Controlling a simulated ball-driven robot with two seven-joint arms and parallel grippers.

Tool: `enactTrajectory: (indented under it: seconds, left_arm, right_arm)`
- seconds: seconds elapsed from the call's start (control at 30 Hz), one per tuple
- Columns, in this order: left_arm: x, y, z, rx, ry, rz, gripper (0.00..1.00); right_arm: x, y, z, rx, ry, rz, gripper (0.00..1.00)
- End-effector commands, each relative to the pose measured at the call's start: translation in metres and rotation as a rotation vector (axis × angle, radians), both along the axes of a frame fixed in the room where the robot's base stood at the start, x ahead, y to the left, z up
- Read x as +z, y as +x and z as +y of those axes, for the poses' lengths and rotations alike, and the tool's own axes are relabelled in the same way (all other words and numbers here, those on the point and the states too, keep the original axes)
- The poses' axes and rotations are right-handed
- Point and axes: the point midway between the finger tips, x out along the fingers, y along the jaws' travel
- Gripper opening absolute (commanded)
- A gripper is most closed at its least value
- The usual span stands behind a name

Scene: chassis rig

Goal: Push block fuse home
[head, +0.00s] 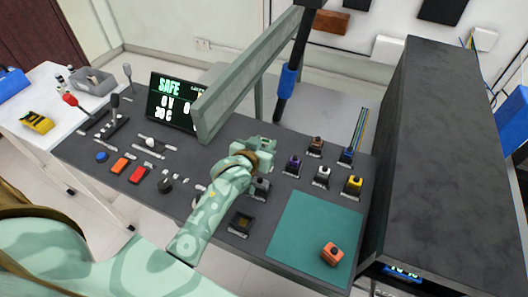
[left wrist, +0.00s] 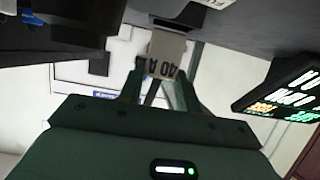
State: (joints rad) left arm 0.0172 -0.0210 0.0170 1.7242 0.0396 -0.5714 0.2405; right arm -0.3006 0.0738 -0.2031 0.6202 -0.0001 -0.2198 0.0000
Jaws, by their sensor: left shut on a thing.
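The block fuse (left wrist: 168,52) is a grey block with "40 A" lettering in the left wrist view. My left gripper (left wrist: 158,82) is shut on it. The block's far end is close to a dark part above it in the picture; I cannot tell whether they touch or how far in it sits. In the head view my left gripper (head: 257,150) is over the middle of the dark bench, and the fuse is hidden there by the gripper and wrist. My right gripper is not in view.
Several coloured blocks in holders, such as a purple one (head: 293,164) and a yellow one (head: 353,184), stand to the right. An orange block (head: 332,253) lies on the teal mat (head: 295,225). A grey beam (head: 245,75) rises behind my gripper. The screen (head: 172,103) reads SAFE.

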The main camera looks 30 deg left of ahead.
Motion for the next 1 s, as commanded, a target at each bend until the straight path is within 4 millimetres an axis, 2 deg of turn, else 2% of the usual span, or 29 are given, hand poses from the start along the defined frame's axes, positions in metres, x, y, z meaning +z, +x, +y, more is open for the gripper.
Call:
enactTrajectory:
  seconds: [0.03,0.13,0.47,0.5,0.57,0.6,0.9,1.0]
  left_arm:
    - [-0.013,0.000,0.000,0.000,0.001,0.005,0.11]
    - [-0.027,-0.001,0.000,0.000,0.000,0.004,0.11]
    - [-0.028,-0.001,0.000,0.000,0.000,0.002,0.11]
    - [-0.029,-0.001,0.000,0.000,0.001,0.002,0.36]
    - [-0.029,-0.001,0.000,0.000,0.001,0.002,0.53]
    - [-0.029,-0.001,0.000,0.000,0.001,0.002,0.55]
    - [-0.025,-0.001,0.000,0.000,0.000,0.000,0.55]
    - [-0.020,-0.013,-0.001,0.000,0.000,0.002,0.55]
  right_arm:
    - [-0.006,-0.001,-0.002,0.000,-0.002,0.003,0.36]
    - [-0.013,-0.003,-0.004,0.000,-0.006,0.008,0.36]
    - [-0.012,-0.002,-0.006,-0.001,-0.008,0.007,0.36]
    - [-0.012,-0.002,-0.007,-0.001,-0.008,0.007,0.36]
    - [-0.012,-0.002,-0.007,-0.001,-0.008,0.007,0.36]
    - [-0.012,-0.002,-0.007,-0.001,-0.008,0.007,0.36]
    - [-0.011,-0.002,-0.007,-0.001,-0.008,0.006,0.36]
    - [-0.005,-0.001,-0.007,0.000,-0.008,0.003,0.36]
